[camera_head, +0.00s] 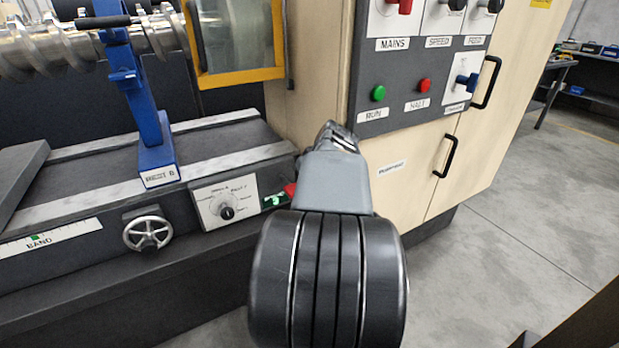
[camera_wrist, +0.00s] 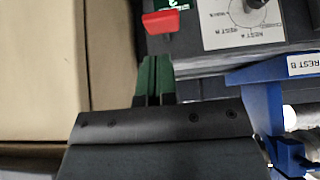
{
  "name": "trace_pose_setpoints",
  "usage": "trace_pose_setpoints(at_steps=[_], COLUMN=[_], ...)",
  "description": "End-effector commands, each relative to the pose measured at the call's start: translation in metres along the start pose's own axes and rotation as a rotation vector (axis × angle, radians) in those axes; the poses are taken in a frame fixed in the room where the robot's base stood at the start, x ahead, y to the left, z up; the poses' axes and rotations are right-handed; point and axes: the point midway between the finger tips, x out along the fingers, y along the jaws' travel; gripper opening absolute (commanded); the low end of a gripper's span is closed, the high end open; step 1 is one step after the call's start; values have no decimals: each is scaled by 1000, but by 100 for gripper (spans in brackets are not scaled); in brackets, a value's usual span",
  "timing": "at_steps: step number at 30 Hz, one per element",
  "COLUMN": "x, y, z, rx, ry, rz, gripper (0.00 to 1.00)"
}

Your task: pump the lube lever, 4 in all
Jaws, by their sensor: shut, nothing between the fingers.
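A small red handle (camera_head: 290,190), which looks like the lube lever, sits at the right end of the machine bed front, beside a green-and-white label (camera_head: 274,201). My arm partly covers that area in the head view. In the wrist view the red handle (camera_wrist: 165,20) is just beyond the fingertips, with a visible gap. My gripper (camera_wrist: 153,66) has green fingers pressed together, shut and empty. Its fingers are hidden behind my arm in the head view. The handle's mounting and travel cannot be made out.
Left of the handle are a dial plate (camera_head: 231,201), a handwheel (camera_head: 147,231) and a blue rest (camera_head: 154,130). A cream cabinet (camera_head: 420,170) with a switch panel (camera_head: 415,75) stands on the right. Open floor (camera_head: 500,270) lies at the lower right.

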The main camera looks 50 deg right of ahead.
Motion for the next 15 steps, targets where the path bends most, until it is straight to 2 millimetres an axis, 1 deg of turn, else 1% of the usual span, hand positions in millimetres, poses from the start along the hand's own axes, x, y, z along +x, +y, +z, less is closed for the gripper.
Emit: trace_pose_setpoints(at_steps=[2, 5, 8, 9, 11, 12, 14, 15], x=[1, 4, 10, 12, 14, 14, 14, 13], y=[-4, -24, -64, -85, -117, -138, -167, -185], z=[0, 2, 8, 14, 24, 33, 49, 60], rx=[-3, -18, -51, -66, -95, -115, -147, -169], ry=[-3, -23, -65, -88, -126, -152, -193, -218], rz=[-4, -27, -69, -88, -114, -129, -147, -156], gripper=[0, 0, 0, 0, 0, 0, 0, 0])
